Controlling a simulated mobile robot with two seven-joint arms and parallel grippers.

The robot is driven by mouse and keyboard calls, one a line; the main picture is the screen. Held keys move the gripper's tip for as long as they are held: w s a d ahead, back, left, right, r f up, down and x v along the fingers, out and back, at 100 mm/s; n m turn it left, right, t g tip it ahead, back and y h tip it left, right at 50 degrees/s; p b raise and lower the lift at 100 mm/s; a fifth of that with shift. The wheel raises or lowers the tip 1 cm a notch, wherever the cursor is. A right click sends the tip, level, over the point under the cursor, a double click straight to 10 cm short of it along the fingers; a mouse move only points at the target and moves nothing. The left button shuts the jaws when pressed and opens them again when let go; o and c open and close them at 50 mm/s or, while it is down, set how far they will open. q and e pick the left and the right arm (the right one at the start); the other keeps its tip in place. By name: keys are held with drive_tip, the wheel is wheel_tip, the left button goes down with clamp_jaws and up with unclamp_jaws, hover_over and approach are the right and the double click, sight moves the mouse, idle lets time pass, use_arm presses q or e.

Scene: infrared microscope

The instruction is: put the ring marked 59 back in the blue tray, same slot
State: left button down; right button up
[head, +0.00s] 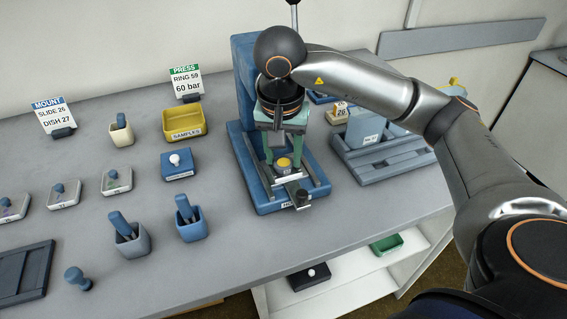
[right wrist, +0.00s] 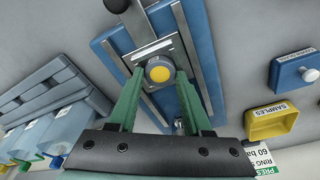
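A small round piece with a yellow top and grey rim (head: 284,163) sits on the square metal plate of the blue instrument (head: 258,180); it also shows in the right wrist view (right wrist: 160,72). I cannot read a 59 on it. My right gripper (head: 283,160) points down over it, its green fingers on either side of the piece; in the right wrist view the fingertips (right wrist: 160,76) look slightly apart from it. My left gripper is not in view. A slotted blue-grey tray (head: 390,165) lies right of the instrument; whether it is the named tray is unclear.
A yellow SAMPLES bin (head: 184,125), a blue box with a white knob (head: 177,165) and two cups (head: 130,238) (head: 191,220) stand left of the instrument. A PRESS card (head: 187,84) reads RING 59, 60 bar. A dark slatted tray (head: 25,272) lies front left.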

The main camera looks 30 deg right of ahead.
sight(284, 159)
drive_tip(key=c, duration=0.5)
drive_tip(key=shift+r+p, duration=1.2)
drive_tip(key=shift+r, duration=0.55)
drive_tip(key=shift+r+p, duration=0.5)
drive_tip(key=shift+r, duration=0.3)
